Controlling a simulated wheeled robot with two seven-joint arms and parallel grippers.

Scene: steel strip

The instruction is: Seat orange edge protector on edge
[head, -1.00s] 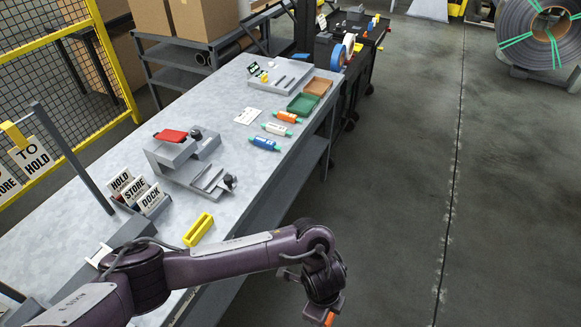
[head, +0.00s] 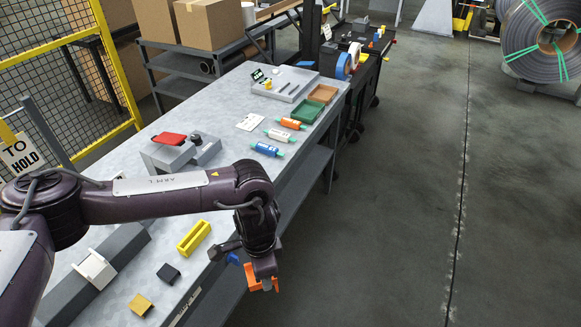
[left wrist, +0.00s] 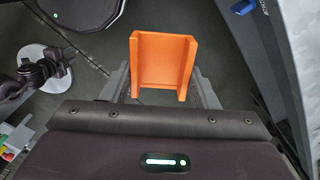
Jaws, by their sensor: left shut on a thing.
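The orange edge protector (head: 262,283) is in my left gripper (head: 263,270), held clear of everything, out past the front edge of the bench. In the left wrist view the protector (left wrist: 164,60) is a channel with a flat back and two side walls, its open end towards the wrist. The left gripper's fingers (left wrist: 163,88) stand on both sides of it and are shut on it. Which edge the task means I cannot tell; a grey steel coil (head: 524,47) with green straps stands at the far right. My right gripper is not in view.
The grey bench (head: 150,268) holds a yellow channel piece (head: 194,237), a dark block (head: 168,273), a mustard block (head: 140,305) and a grey bar (head: 118,250) with a white piece (head: 95,268). Coloured tubes and trays lie farther back. The floor right of the bench is clear.

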